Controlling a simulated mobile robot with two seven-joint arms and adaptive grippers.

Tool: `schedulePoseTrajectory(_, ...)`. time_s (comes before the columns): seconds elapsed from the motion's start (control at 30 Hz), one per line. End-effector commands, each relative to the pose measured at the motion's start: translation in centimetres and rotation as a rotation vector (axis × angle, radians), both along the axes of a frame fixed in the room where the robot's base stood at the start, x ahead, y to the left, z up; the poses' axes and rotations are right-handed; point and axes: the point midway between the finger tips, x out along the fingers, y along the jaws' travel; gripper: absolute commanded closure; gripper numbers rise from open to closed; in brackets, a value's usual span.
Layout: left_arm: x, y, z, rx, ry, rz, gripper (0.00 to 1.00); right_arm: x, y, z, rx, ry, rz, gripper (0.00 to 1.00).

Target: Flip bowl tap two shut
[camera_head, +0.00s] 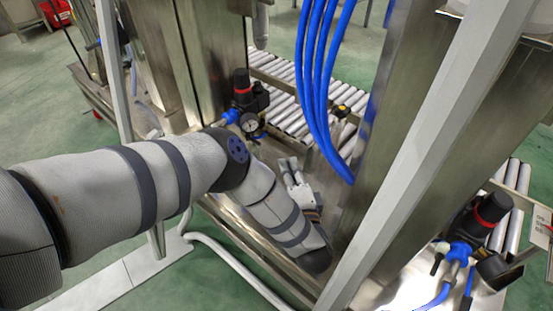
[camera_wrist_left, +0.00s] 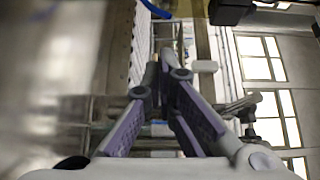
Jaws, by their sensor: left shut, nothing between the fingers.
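My left arm comes in from the left and bends down behind the frame. My left gripper (camera_head: 290,172) points up and away from the camera, toward the gap between the steel posts. In the left wrist view the two fingers (camera_wrist_left: 166,72) meet at their tips, with nothing between them. A small valve with a black and yellow top (camera_head: 343,112) stands beyond the gripper, apart from it, near the blue hoses. A black regulator with a red ring and a round gauge (camera_head: 248,124) is left of it. A second regulator (camera_head: 480,222) is at the lower right. I cannot tell which part is bowl tap two.
Blue hoses (camera_head: 318,85) hang down close to the gripper's right. A pale slanted bar (camera_head: 425,145) and steel posts (camera_head: 170,60) crowd the arm. Roller conveyors (camera_head: 285,80) lie behind. Open green floor (camera_head: 50,100) is at the left.

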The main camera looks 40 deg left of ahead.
Motion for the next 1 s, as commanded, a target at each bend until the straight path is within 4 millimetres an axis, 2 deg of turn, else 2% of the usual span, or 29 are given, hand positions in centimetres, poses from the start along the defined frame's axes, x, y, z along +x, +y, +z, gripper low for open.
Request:
schedulePoseTrajectory(0.37,0.3,0.4,0.3,0.01,-0.001,0.007,1.0,0.0,0.0,0.0,0.0,0.001,0.0,0.73)
schedulePoseTrajectory(0.47,1.2,1.5,0.2,0.011,0.0,0.008,1.0,-0.1,0.0,-0.3,0.0,0.007,0.0,0.73)
schedulePoseTrajectory(0.87,7.1,7.8,-0.1,0.009,0.001,0.007,1.0,-0.9,0.1,-2.6,0.004,0.045,0.003,0.73)
schedulePoseTrajectory(0.9,5.9,7.6,0.1,0.007,0.006,0.003,1.0,-0.8,0.1,-2.0,0.003,0.037,0.003,0.73)
schedulePoseTrajectory(1.0,4.4,7.7,0.4,0.007,0.002,0.003,1.0,-0.6,0.2,-1.7,0.003,0.029,0.002,0.73)
